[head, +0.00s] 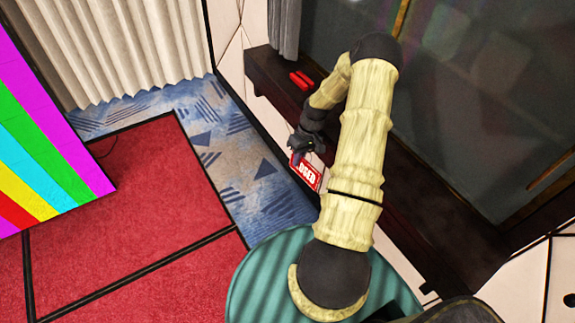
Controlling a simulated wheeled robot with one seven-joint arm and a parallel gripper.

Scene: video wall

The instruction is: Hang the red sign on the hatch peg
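The red sign (308,177) with white lettering ending in "OSED" shows in the head view, just below my gripper (298,158). Its upper left part is hidden behind the dark gripper. The sign is tilted in the picture and lies in front of the pale wall panel below the dark sill. My gripper points down and overlaps the sign's upper edge; the fingers are too small and dark to tell whether they grip it. I cannot make out the hatch peg.
A red object (300,80) lies on the dark sill (264,68) under the window. A round teal surface (262,268) stands below my arm. A rainbow-striped panel (45,140) is at left. Red and blue carpet (140,215) between them is clear.

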